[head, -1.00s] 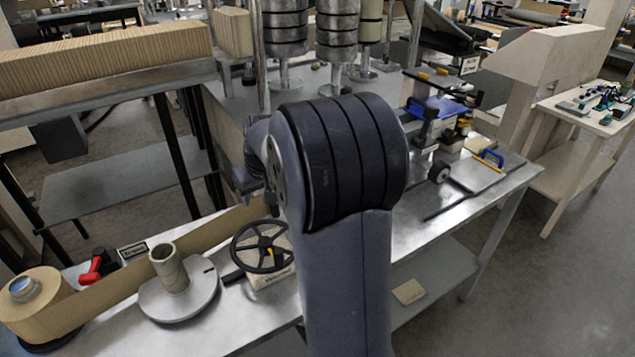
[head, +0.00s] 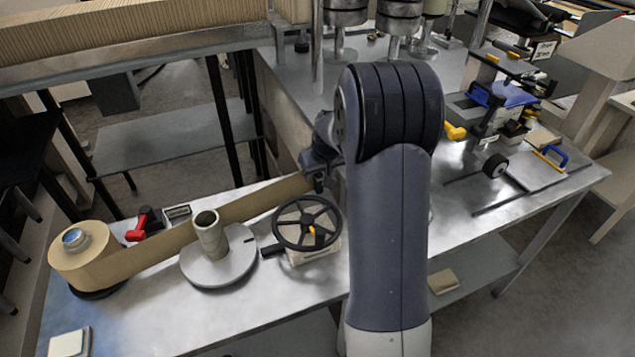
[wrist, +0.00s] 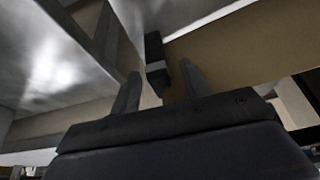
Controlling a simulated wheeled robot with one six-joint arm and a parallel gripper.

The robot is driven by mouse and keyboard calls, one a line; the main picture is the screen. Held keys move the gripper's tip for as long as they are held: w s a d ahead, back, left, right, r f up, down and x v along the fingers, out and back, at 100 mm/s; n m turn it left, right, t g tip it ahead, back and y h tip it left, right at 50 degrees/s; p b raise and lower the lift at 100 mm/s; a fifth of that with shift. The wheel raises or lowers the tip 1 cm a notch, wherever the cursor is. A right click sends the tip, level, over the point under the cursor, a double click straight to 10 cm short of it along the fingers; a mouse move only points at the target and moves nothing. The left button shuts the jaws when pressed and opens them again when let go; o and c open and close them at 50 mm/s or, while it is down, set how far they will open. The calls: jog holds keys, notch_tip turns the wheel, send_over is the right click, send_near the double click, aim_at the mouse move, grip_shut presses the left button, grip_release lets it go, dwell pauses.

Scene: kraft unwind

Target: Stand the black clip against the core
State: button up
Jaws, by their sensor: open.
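The core (head: 209,236) is a grey-brown tube standing upright on a round grey plate (head: 205,271) on the metal bench. In the wrist view, a small black block (wrist: 155,58), which looks like the black clip, shows at the kraft strip (wrist: 225,45), between and beyond my fingertips. Whether the fingers touch it I cannot tell. My gripper (wrist: 158,80) is open. In the head view my gripper (head: 318,178) is partly hidden by my arm, above the strip and right of the core; I cannot make out the clip there for sure.
A black handwheel (head: 307,222) on a pale base stands right of the core. The kraft roll (head: 84,255) is at the left, its strip running behind the core. A red-handled tool (head: 140,224) lies behind the strip. The front of the bench is mostly clear.

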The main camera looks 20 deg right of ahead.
jog(key=shift+x, duration=0.75)
grip_shut()
